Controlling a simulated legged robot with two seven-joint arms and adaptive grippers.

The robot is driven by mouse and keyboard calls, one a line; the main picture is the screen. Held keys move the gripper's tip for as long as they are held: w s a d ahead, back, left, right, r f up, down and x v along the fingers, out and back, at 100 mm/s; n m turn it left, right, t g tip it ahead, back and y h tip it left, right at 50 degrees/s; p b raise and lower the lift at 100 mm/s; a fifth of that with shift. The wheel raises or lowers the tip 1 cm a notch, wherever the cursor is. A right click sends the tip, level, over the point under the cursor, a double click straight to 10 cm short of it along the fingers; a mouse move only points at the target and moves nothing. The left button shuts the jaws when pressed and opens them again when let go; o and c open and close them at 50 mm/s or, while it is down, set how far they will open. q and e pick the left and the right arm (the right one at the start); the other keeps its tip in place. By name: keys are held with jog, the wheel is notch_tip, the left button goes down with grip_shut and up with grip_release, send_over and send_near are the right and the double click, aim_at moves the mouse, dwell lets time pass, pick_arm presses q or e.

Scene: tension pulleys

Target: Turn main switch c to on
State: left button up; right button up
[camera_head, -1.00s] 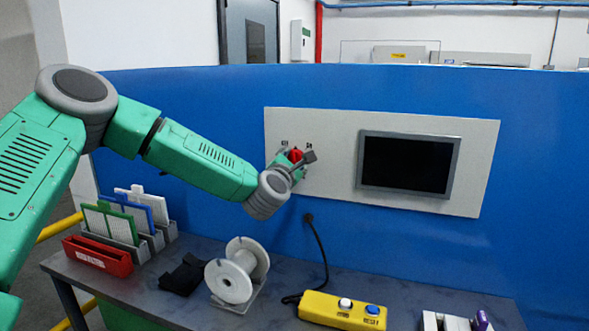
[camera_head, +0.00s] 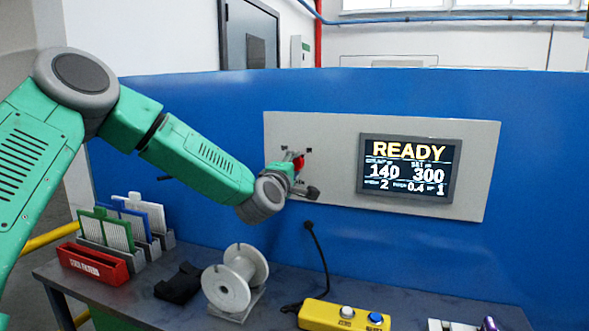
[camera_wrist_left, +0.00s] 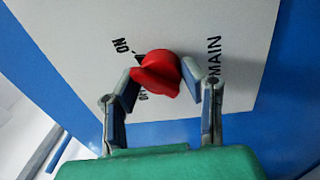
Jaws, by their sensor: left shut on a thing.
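The red main switch knob (camera_head: 299,162) is on the left part of the light grey panel (camera_head: 330,130). My left gripper (camera_head: 300,172) is at the knob, its fingers on either side of it. In the left wrist view the red knob (camera_wrist_left: 158,76) sits between the two fingertips of my left gripper (camera_wrist_left: 158,84), which is shut on it. The labels "ON" and "MAIN" show beside the knob; the label below "ON" is partly hidden. The panel screen (camera_head: 406,170) is lit and reads "READY", with 140 and 300 below. My right gripper is not in view.
On the bench (camera_head: 130,300) below are a red box (camera_head: 92,264), upright coloured plates (camera_head: 118,232), a black item (camera_head: 178,283), a white spool (camera_head: 236,277) and a yellow button box (camera_head: 343,315). A black cable (camera_head: 319,250) hangs from the blue wall.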

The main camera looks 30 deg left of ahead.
pick_arm(q)
jog(key=shift+f+m, duration=0.3)
jog(key=shift+m, duration=0.6)
jog(key=shift+f, duration=0.15)
jog(key=o, duration=1.1)
jog(key=shift+w, duration=0.1)
jog(key=shift+r, duration=0.25)
jog(key=v, duration=1.2)
jog(key=shift+a, duration=0.1)
jog(key=shift+f, duration=0.1)
